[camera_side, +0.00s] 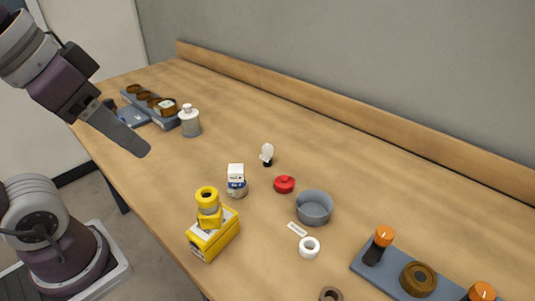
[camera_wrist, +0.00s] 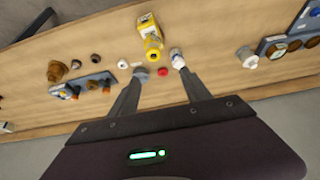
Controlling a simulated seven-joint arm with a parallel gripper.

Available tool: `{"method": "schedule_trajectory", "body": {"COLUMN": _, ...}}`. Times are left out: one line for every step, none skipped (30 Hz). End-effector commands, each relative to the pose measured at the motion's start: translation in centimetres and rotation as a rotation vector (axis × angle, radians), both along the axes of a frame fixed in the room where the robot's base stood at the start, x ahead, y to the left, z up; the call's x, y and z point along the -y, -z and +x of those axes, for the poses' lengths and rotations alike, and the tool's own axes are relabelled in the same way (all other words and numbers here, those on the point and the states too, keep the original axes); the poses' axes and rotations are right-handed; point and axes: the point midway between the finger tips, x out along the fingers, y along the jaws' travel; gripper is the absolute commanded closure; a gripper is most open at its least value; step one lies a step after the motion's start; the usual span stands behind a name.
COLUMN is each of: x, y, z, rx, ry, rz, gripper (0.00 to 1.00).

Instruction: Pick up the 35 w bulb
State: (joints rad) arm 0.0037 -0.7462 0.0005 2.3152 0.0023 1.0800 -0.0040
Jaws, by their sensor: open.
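A small white bulb with a dark base (camera_side: 267,154) stands on the wooden bench in the side view, near the middle and behind a red knobbed piece. Its wattage marking is too small to read. I cannot make it out in the wrist view, where my right-hand finger may cover it. My gripper (camera_side: 145,150) is raised at the left of the side view, well apart from the bulb. In the wrist view, my gripper (camera_wrist: 160,74) has its two fingers spread with nothing held between them.
Near the bulb are the red piece (camera_side: 284,184), a grey bowl (camera_side: 314,210) and a white-topped container with a blue band (camera_side: 236,181). A yellow device (camera_side: 213,230) stands in front. A grey flask (camera_side: 189,122) stands left. A panel with orange knobs (camera_side: 384,236) lies right.

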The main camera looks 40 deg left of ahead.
Motion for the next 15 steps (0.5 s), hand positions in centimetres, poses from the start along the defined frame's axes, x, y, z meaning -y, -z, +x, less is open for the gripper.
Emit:
{"method": "schedule_trajectory", "body": {"x": 0.5, "y": -1.0, "z": 1.0, "rx": -0.031, "ry": -0.051, "rz": -0.053, "gripper": 0.43}}
{"method": "schedule_trajectory", "body": {"x": 1.2, "y": -1.0, "z": 2.0, "rx": -0.066, "ry": -0.109, "rz": -0.116, "gripper": 0.43}}
{"method": "schedule_trajectory", "body": {"x": 2.0, "y": -1.2, "z": 3.4, "rx": -0.105, "ry": -0.185, "rz": -0.198, "gripper": 0.43}}
{"method": "schedule_trajectory", "body": {"x": 2.5, "y": -1.4, "z": 4.5, "rx": -0.135, "ry": -0.242, "rz": -0.259, "gripper": 0.43}}
{"method": "schedule_trajectory", "body": {"x": 3.0, "y": -1.6, "z": 5.7, "rx": -0.165, "ry": -0.302, "rz": -0.323, "gripper": 0.43}}
{"method": "schedule_trajectory", "body": {"x": 3.5, "y": -1.9, "z": 7.4, "rx": -0.205, "ry": -0.387, "rz": -0.411, "gripper": 0.43}}
{"method": "schedule_trajectory", "body": {"x": 3.8, "y": -2.1, "z": 8.8, "rx": -0.235, "ry": -0.452, "rz": -0.478, "gripper": 0.43}}
{"method": "schedule_trajectory", "body": {"x": 3.9, "y": -2.2, "z": 10.3, "rx": -0.267, "ry": -0.520, "rz": -0.546, "gripper": 0.43}}
{"method": "schedule_trajectory", "body": {"x": 4.0, "y": -2.5, "z": 12.4, "rx": -0.311, "ry": -0.612, "rz": -0.640, "gripper": 0.43}}
{"method": "schedule_trajectory", "body": {"x": 4.0, "y": -2.6, "z": 14.0, "rx": -0.344, "ry": -0.682, "rz": -0.710, "gripper": 0.43}}
{"method": "schedule_trajectory", "body": {"x": 3.8, "y": -2.7, "z": 15.7, "rx": -0.376, "ry": -0.753, "rz": -0.783, "gripper": 0.43}}
{"method": "schedule_trajectory", "body": {"x": 3.3, "y": -2.8, "z": 17.9, "rx": -0.420, "ry": -0.846, "rz": -0.878, "gripper": 0.43}}
{"method": "schedule_trajectory", "body": {"x": 2.9, "y": -2.8, "z": 19.5, "rx": -0.452, "ry": -0.914, "rz": -0.948, "gripper": 0.43}}
{"method": "schedule_trajectory", "body": {"x": 2.3, "y": -2.8, "z": 21.1, "rx": -0.483, "ry": -0.982, "rz": -1.017, "gripper": 0.43}}
{"method": "schedule_trajectory", "body": {"x": 1.3, "y": -2.8, "z": 23.2, "rx": -0.523, "ry": -1.066, "rz": -1.108, "gripper": 0.43}}
